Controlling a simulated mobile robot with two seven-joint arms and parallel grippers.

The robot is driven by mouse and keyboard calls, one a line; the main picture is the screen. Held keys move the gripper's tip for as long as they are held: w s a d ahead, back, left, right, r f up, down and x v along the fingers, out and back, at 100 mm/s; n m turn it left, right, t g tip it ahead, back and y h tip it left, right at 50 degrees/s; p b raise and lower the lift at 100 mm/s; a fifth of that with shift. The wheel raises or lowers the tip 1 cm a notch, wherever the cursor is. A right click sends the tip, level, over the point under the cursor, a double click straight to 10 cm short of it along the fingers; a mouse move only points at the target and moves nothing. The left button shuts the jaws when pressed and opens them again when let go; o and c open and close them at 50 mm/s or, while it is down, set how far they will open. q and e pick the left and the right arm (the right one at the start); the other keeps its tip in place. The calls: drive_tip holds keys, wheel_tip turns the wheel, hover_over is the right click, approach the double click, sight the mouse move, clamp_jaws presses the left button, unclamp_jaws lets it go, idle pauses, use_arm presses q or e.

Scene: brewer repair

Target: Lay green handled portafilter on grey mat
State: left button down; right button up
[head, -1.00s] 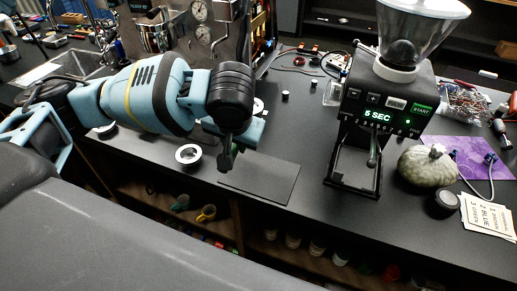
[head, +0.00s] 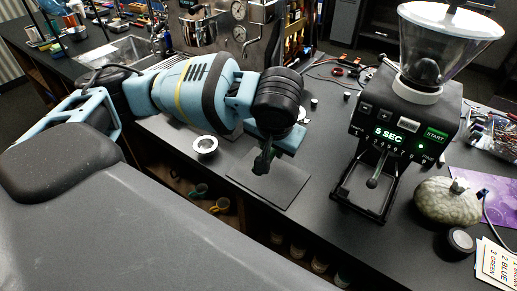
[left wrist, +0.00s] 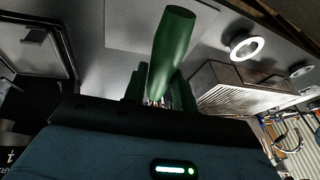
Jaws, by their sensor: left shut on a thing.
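My left gripper (head: 262,164) is shut on the green handle of the portafilter (left wrist: 172,52), which sticks up between the fingers in the left wrist view. The portafilter's metal head is not clearly seen in either view. In the head view the gripper points down over the far part of the grey mat (head: 280,188), a thin dark rectangle near the counter's front edge. I cannot tell whether the portafilter touches the mat. My right gripper is not in view.
A grinder (head: 405,125) showing 5 SEC stands right of the mat. A white ring-shaped piece (head: 205,145) lies to the mat's left. A pumpkin (head: 447,200) sits at the right. The espresso machine (head: 235,30) is behind. Open shelves with cups lie below the counter edge.

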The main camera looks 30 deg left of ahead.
use_arm(q)
drive_tip(key=m, duration=0.1)
drive_tip(key=a+f+m+h, duration=0.1)
drive_tip(key=shift+s+m, duration=0.1)
drive_tip(key=shift+m, duration=0.2)
drive_tip(key=shift+a+f+m+h, duration=0.3)
drive_tip(key=shift+a+m+h, duration=0.35)
drive_tip(key=shift+m, duration=1.15)
drive_tip(key=shift+a+f+m+h, duration=0.45)
drive_tip(key=shift+m+h, duration=0.3)
drive_tip(key=shift+m, duration=1.05)
drive_tip(key=shift+a+f+m+h, duration=0.2)
drive_tip(key=shift+a+m+h, duration=0.45)
drive_tip(key=shift+m, duration=1.15)
drive_tip(key=shift+f, duration=0.15)
